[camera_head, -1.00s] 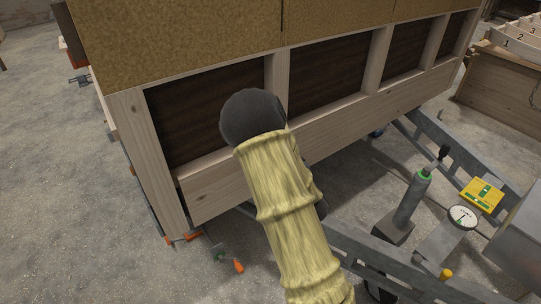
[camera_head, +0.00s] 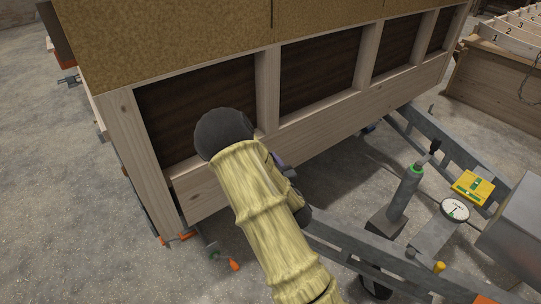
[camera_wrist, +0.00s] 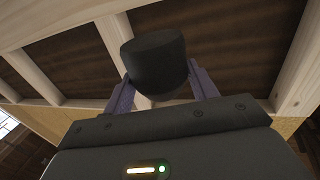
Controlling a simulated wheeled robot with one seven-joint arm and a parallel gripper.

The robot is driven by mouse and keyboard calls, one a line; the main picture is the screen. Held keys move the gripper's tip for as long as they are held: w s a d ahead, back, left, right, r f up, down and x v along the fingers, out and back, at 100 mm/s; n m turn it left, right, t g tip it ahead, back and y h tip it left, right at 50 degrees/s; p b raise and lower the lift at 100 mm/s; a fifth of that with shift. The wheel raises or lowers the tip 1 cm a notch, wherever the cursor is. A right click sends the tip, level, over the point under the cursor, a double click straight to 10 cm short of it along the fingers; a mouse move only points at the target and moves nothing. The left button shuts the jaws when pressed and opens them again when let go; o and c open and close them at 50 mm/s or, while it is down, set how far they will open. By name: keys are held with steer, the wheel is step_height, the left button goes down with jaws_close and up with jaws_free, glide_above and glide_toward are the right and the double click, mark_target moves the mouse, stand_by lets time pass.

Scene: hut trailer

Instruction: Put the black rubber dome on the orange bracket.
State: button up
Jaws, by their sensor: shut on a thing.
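The black rubber dome (camera_wrist: 158,60) is a short, dark, rounded cylinder in the wrist view. My gripper (camera_wrist: 162,78) is shut on it, with a purple finger on each side. I cannot identify the orange bracket for certain. Small orange pieces (camera_head: 186,236) show low under the near corner of the wooden frame in the head view.
The wooden wall frame (camera_head: 215,190) with dark recessed panels stands close by my arm. A grey trailer beam (camera_head: 355,250) runs below at right. A green-collared jack post (camera_head: 407,195), a dial gauge (camera_head: 455,209) and a yellow box (camera_head: 473,187) stand at right. An orange-handled item (camera_head: 234,265) is low left.

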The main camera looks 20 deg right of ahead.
steer(key=s+a+f+h, duration=0.1)
steer(key=s+f, duration=0.1)
steer(key=f, duration=0.7)
steer(key=s+a+f+m, duration=0.1)
steer(key=s+a+f, duration=0.1)
steer(key=f, duration=0.7)
steer(key=shift+s+a+f+h, duration=0.15)
steer(key=shift+s+f+h, duration=0.1)
steer(key=shift+h, duration=0.15)
steer(key=shift+w, duration=0.1)
